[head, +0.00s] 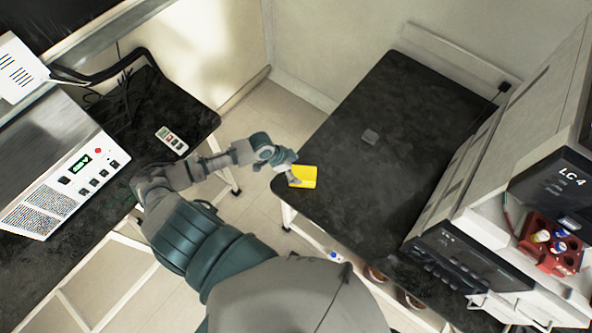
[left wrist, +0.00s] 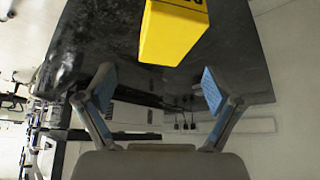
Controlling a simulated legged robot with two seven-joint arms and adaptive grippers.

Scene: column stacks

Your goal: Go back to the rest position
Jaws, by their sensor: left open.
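My left gripper (head: 291,172) reaches in from the left in the head view, over the near left corner of the dark table. In the left wrist view its two fingers (left wrist: 158,88) stand wide apart with blue pads and nothing between them. A yellow box (head: 304,176) with dark lettering is at that table corner, right beside the fingertips. It also shows in the left wrist view (left wrist: 172,35), beyond the fingers and apart from them. My right gripper is not in either view.
At right stand an instrument marked LC 4 (head: 560,185) and a red vial holder (head: 550,245). At left, a bench holds a panelled instrument (head: 75,185) and a small handheld device (head: 172,140).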

